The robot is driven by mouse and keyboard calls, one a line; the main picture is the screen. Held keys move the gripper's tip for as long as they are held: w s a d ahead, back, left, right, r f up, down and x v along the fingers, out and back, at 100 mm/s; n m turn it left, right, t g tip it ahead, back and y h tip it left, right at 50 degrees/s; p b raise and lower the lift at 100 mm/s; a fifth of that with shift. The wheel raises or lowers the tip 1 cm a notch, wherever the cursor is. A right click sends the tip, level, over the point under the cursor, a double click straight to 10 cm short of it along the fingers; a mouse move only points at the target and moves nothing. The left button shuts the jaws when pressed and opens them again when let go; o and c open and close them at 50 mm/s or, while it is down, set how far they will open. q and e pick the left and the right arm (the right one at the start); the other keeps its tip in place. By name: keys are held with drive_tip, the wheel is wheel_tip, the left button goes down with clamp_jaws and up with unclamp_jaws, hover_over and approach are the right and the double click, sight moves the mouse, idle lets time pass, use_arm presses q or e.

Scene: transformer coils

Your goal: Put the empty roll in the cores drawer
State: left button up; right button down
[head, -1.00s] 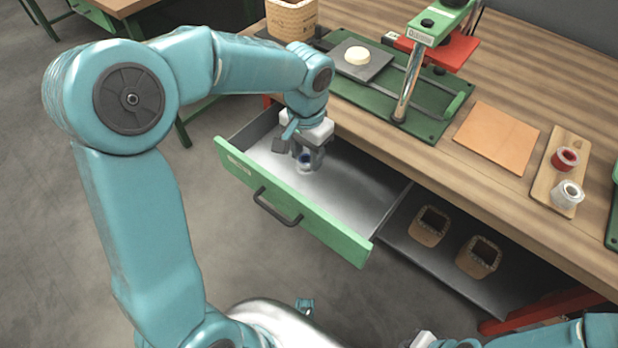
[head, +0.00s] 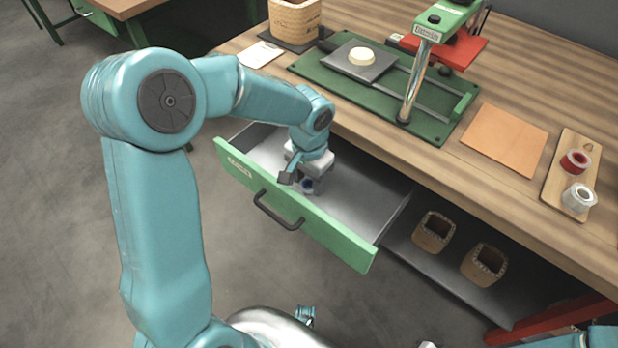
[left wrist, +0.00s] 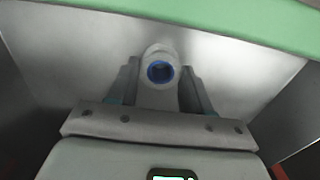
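The empty roll (left wrist: 161,72), pale with a blue inner ring, sits between the two fingers of my left gripper (left wrist: 160,85) in the left wrist view. The fingers lie close against its sides. The label on the drawer front is too small to read. My right gripper is not visible.
Two brown coil pieces (head: 433,232) (head: 484,263) stand on the shelf to the right of the drawer. On the bench are a green press (head: 432,35), an orange mat (head: 505,140) and a wooden board (head: 557,190) with red and white rolls. The drawer's middle and right are clear.

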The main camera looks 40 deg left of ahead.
use_arm(q)
drive_tip(key=shift+o, duration=1.2)
drive_tip(key=shift+r, duration=0.1)
drive_tip(key=shift+r, duration=0.3)
wheel_tip(320, 180, up, 12)
drive_tip(key=p, duration=0.3)
drive_tip(key=shift+f, duration=0.2)
drive_tip(key=shift+r, duration=0.1)
